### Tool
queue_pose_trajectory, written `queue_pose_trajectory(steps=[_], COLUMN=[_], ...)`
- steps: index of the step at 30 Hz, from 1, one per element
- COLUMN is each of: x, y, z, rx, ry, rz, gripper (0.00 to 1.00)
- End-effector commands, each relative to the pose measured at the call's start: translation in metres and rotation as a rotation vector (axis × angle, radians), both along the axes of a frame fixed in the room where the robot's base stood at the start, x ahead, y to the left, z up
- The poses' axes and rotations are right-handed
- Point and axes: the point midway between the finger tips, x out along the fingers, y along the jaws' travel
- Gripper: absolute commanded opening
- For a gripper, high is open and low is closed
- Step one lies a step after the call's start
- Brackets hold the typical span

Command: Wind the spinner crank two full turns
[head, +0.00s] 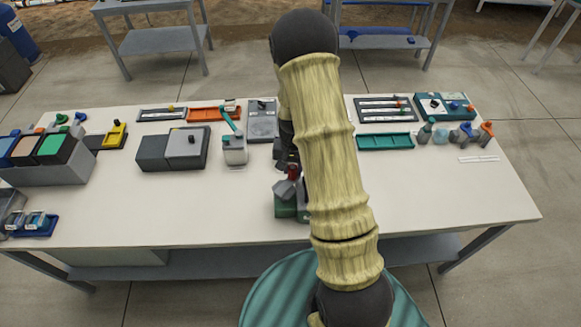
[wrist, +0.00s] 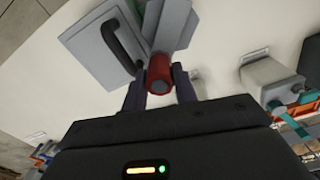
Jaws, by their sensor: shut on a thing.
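The spinner crank has a red knob (wrist: 159,73), which sits between the two dark fingers of my gripper (wrist: 160,88) in the wrist view. My gripper is shut on this knob. Grey flat parts (wrist: 170,25) of the spinner lie just beyond the knob. A light grey panel with a dark curved handle (wrist: 122,45) is to their left. In the head view the red knob (head: 293,172) shows above a green base (head: 286,208) near the front middle of the table. My arm hides much of the spinner there.
A grey box with a teal lever (head: 234,150) stands left of the spinner. A teal tray (head: 385,142) and several small bottles (head: 441,136) are to the right. Grey bins (head: 45,172) stand far left.

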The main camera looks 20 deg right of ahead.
Motion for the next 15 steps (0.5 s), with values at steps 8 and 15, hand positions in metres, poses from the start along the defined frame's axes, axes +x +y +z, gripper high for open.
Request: queue_pose_trajectory(steps=[8, 15], x=[-0.009, -0.024], y=[-0.002, -0.005], z=[0.000, -0.001], rx=[0.000, 0.001], ry=[-0.002, 0.001], rz=[-0.002, 0.000], gripper=[0.15, 0.15])
